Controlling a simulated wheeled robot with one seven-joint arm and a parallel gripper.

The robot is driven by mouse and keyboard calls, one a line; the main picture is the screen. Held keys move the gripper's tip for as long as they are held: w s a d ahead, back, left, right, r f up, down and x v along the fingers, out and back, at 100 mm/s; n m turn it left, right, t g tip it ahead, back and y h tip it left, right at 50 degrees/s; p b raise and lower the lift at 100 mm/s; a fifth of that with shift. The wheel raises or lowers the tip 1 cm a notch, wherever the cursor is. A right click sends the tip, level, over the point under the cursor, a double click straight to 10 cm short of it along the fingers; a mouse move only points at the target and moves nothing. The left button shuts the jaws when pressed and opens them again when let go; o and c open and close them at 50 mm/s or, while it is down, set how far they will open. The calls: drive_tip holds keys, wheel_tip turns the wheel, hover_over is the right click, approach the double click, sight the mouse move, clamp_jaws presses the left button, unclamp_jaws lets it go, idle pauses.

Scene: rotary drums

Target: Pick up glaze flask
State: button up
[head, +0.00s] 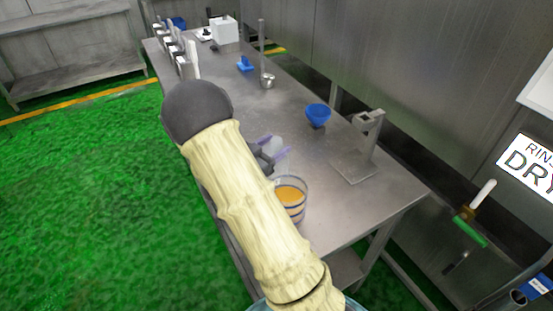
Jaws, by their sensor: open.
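My gripper (274,151) is open, low over the near part of the steel bench, beyond my cream-sleeved arm. A small pale, see-through vessel (277,145), which may be the glaze flask, shows at the gripper's fingertips. I cannot tell whether the fingers touch it, and its lower part is hard to make out. A clear container with blue bands and orange liquid (291,194) stands upright on the bench just nearer than the gripper. My arm covers its left side.
The steel bench (330,205) also holds a blue funnel-shaped cup (318,114), a metal stand (363,145), a small metal pot (267,80), a blue item (245,64) and a white box (224,30). A wall stands along the right. Green floor is open at left.

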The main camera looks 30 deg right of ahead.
drive_tip(key=shift+w+d, duration=0.2)
drive_tip(key=shift+d, duration=0.3)
drive_tip(key=shift+c, duration=0.5)
clamp_jaws()
drive_tip(key=shift+r, duration=0.15)
wheel_tip(320, 180, up, 10)
drive_tip(key=shift+f, duration=0.1)
idle(0.4)
